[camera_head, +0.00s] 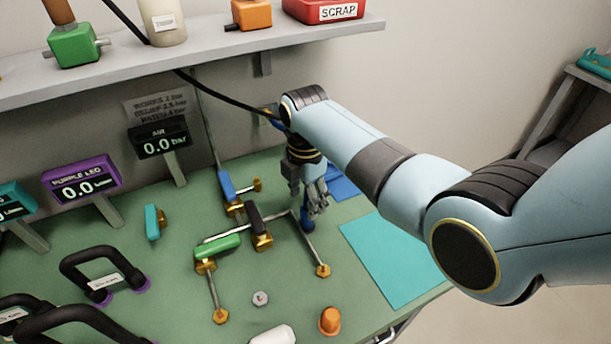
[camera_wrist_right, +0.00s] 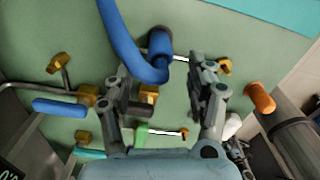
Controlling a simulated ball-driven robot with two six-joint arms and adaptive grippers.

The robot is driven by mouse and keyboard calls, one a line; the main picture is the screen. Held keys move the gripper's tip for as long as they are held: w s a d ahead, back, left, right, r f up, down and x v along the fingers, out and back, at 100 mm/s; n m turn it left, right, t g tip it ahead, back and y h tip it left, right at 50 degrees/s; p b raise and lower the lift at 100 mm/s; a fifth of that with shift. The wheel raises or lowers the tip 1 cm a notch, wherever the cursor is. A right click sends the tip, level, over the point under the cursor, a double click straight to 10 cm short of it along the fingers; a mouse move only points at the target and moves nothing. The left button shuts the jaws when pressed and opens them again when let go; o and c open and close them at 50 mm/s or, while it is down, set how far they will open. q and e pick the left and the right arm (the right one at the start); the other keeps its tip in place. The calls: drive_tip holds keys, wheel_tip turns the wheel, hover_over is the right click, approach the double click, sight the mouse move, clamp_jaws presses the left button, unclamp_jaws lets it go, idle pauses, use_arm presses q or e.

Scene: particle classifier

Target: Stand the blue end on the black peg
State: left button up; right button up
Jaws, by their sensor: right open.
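The blue end (camera_wrist_right: 159,42) is a short thick cylinder, joined to a curved blue hose (camera_wrist_right: 147,72) in the right wrist view. In the head view the blue end (camera_head: 307,225) shows low, just under my right gripper (camera_head: 309,201). That gripper points down and is open; in the wrist view its fingers (camera_wrist_right: 166,92) are apart, on either side of the hose's bend. The blue end lies past the fingertips, between their lines. I cannot make out the black peg, so I cannot tell whether the blue end is on it. My left gripper is not in view.
Metal pipes with blue (camera_head: 226,185), black (camera_head: 255,217) and green (camera_head: 217,246) handles stand left of the gripper. A teal mat (camera_head: 393,258) lies to the right. An orange cap (camera_head: 330,320) and a nut (camera_head: 260,298) are near the front. A shelf (camera_head: 200,65) overhangs the back.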

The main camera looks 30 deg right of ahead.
sight(305, 208)
wheel_tip(305, 208, up, 8)
drive_tip(key=shift+f, duration=0.15)
idle(0.6)
